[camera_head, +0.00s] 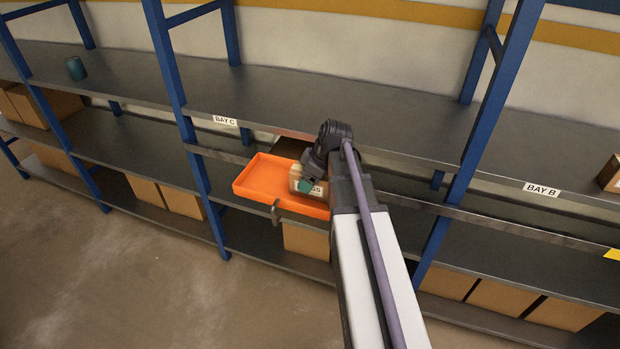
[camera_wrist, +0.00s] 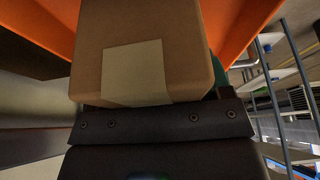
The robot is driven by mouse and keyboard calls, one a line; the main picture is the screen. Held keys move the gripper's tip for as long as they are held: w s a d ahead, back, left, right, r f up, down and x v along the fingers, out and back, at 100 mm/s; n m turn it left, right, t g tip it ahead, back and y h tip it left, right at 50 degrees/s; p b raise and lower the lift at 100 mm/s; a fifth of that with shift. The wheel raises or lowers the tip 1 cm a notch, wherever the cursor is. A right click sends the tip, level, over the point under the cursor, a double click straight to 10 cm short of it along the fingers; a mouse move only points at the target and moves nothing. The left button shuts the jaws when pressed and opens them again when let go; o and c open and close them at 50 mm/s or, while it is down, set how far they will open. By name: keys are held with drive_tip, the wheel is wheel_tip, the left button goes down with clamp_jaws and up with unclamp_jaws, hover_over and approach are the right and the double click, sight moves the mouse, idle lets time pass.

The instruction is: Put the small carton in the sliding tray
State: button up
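The sliding tray (camera_head: 262,180) is a shallow orange tray, pulled out from the rack below the BAY C label. The small carton (camera_head: 319,190) is a brown box with a printed white label, at the tray's right part. In the wrist view the carton (camera_wrist: 143,45) fills the middle, with a pale tape strip, and the orange tray (camera_wrist: 245,28) shows behind it. My gripper (camera_head: 306,178) is over the tray, shut on the carton, with a teal finger pad against it. The far finger is hidden. I cannot tell whether the carton touches the tray floor.
Blue uprights (camera_head: 183,125) stand left and right of the tray. The grey shelf (camera_head: 290,100) above it is bare nearby. A teal cup (camera_head: 76,68) stands far left, and another box (camera_head: 611,175) at the right edge. The tray's left half is empty.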

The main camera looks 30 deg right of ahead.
drive_tip(key=shift+o, duration=1.2)
drive_tip(key=p+v, duration=1.1)
drive_tip(key=v, duration=0.1)
drive_tip(key=shift+w+a+r+p, duration=0.1)
drive_tip(key=shift+r+p, duration=0.25)
drive_tip(key=shift+a+f, duration=0.1)
drive_tip(key=shift+a, duration=0.05)
drive_tip(key=s+a+m+g+h, duration=0.1)
drive_tip(key=s+a+m, duration=0.3)
drive_tip(key=a, duration=0.7)
drive_tip(key=s+a+f+m+g+h, duration=0.1)
drive_tip(key=s+a+m, duration=0.3)
drive_tip(key=a, duration=0.6)
drive_tip(key=shift+s+a+f+g+h, duration=0.2)
drive_tip(key=shift+s+a+g+h, duration=0.25)
drive_tip(key=shift+g, duration=0.35)
drive_tip(key=shift+s+d, duration=0.1)
